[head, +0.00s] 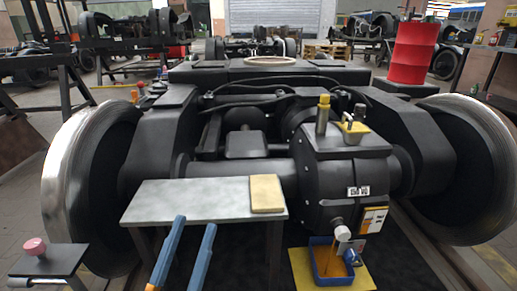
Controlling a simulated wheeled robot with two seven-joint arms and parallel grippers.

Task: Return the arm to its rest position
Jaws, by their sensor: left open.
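My left gripper (195,223) comes in at the bottom, left of the middle. Its two blue fingers are parallel and apart, with nothing between them. They overlap the front edge of a grey metal table (185,197) in the picture; I cannot tell the gap in depth. A tan block (266,194) lies on the table's right end, to the right of the fingers. My right gripper is not in view.
A black bogie with large wheels (85,185) fills the middle. A blue bin (322,277) on a yellow plate (299,267) is at the lower right. A small stand with a red knob (35,246) is at the lower left. A red drum (412,52) stands behind.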

